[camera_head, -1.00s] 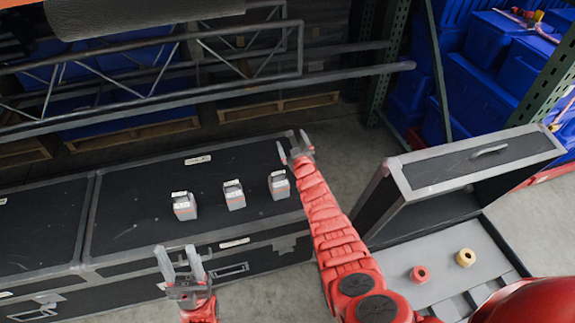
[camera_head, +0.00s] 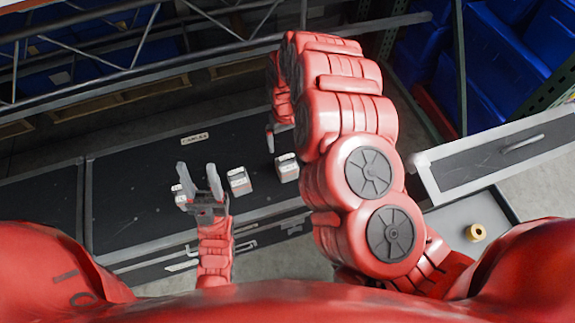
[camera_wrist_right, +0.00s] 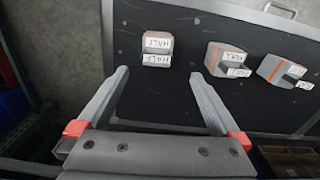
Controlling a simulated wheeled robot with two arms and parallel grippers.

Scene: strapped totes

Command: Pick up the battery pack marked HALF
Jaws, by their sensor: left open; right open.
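Three small grey-and-orange battery packs stand in a row on the black case. The pack marked HALF (camera_wrist_right: 157,48) is at the left in the right wrist view; by its place it is the rightmost pack (camera_head: 287,167) in the head view. The middle pack (camera_wrist_right: 230,60), seemingly marked FULL, and the third pack (camera_wrist_right: 283,72), label unclear, stand beside it. My right gripper (camera_wrist_right: 160,75) is open and empty, its fingers pointing towards the HALF pack, apart from it. My left gripper (camera_head: 198,170) is open and empty, partly hiding the leftmost pack (camera_head: 178,192) in the head view.
The black case (camera_head: 130,190) has metal edges and a paper label (camera_head: 194,139). A metal truss (camera_head: 100,50) and blue totes (camera_head: 490,70) lie beyond.

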